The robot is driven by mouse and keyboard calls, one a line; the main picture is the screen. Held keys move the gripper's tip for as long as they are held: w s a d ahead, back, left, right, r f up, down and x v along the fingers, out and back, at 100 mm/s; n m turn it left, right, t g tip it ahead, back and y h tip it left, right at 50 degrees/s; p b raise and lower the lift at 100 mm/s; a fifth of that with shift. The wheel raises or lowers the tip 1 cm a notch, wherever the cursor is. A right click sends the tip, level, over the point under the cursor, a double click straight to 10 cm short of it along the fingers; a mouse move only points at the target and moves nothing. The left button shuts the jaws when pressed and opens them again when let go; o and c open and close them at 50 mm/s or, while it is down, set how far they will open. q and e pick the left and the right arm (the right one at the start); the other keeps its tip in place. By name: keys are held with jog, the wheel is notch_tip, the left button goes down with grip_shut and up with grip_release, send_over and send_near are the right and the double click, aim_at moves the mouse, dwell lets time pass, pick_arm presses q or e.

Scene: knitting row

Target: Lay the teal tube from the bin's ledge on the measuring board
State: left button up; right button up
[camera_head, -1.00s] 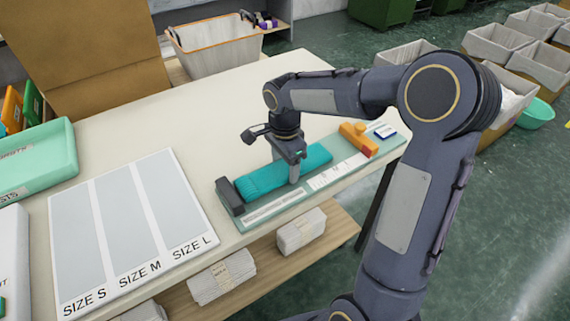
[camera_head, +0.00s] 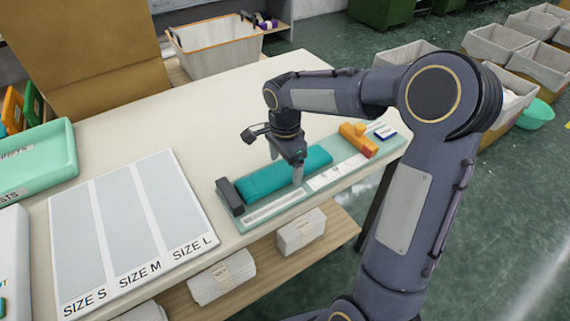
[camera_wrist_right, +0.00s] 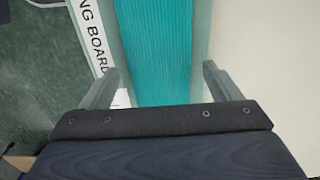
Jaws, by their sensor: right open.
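The teal tube (camera_head: 268,180) lies flat along the measuring board (camera_head: 284,203) near the table's front edge. Its left end is close to the dark block at the board's left end; I cannot tell if they touch. My right gripper (camera_head: 285,172) is over the tube. In the right wrist view the gripper (camera_wrist_right: 160,82) is open, one finger on each side of the teal tube (camera_wrist_right: 157,45), with gaps between. The board's lettering (camera_wrist_right: 90,35) shows on the left there. My left gripper is not in view.
A white bin (camera_head: 215,48) stands behind the table. The table's middle is clear.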

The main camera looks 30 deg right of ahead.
aim_at(285, 169)
notch_tip(285, 169, up, 11)
jog(key=p, duration=0.1)
jog(key=s+a+f+n+t+y, duration=0.2)
jog(key=s+n, duration=0.5)
jog(key=s, duration=0.4)
jog(key=s+a+f+n+t+y, duration=0.1)
jog(key=s+a+f+n+t, duration=0.1)
jog(key=s+n, duration=0.6)
jog(key=s+a+t, duration=0.1)
jog(key=s+a, duration=0.1)
jog(key=s, duration=0.1)
jog(key=shift+n+t+y, duration=0.3)
jog(key=shift+y, duration=0.1)
